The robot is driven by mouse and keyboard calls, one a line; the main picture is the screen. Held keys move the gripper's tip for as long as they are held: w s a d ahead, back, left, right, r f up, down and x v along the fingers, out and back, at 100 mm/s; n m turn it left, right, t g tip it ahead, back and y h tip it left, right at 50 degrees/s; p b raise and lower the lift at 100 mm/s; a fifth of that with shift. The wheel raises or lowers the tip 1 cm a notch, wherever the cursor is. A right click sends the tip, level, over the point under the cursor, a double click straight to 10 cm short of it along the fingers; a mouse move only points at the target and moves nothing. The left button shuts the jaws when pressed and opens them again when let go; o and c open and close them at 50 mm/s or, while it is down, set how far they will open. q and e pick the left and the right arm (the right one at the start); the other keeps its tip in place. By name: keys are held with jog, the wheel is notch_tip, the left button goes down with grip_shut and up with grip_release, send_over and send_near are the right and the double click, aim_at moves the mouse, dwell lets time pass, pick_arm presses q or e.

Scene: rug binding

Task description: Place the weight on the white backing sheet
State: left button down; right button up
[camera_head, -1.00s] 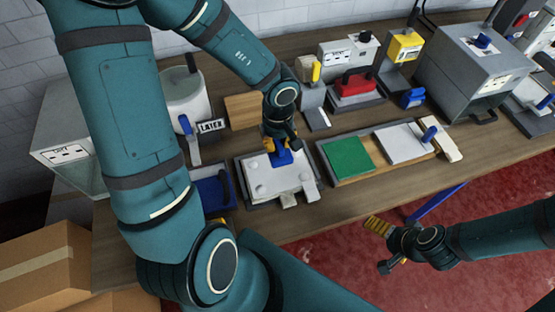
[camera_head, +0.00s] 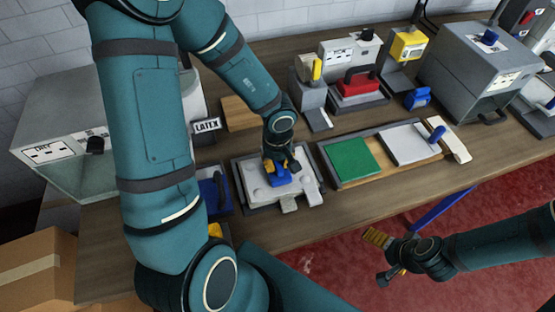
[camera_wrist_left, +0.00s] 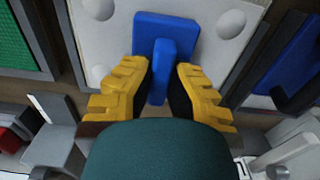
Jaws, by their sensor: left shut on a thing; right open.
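My left gripper (camera_head: 279,164) is shut on the handle of a blue weight (camera_head: 279,178). In the left wrist view, the weight's flat blue plate (camera_wrist_left: 165,32) and upright handle show between the yellow fingers (camera_wrist_left: 160,90). The weight is over a white plate with round bumps (camera_head: 256,183) in a grey tray; whether it touches cannot be told. A white sheet (camera_head: 405,143) lies beside a green sheet (camera_head: 349,156) on a framed board to the right. My right gripper (camera_head: 384,258) is open and empty, out past the table's front edge.
A blue tray-like piece (camera_head: 208,194) stands just left of the grey tray. A red block (camera_head: 358,83), a yellow-topped device (camera_head: 408,46) and a grey box machine (camera_head: 475,65) stand behind. A small wooden block (camera_head: 239,112) lies behind the grey tray.

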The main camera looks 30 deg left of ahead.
aim_at(277, 163)
pick_arm(q)
jog(key=shift+r, duration=0.1)
jog(key=c, duration=1.1)
grip_release()
jog(key=shift+c, duration=0.2)
notch_tip(277, 163, up, 12)
jog(key=p, duration=0.6)
jog(key=shift+s, duration=0.1)
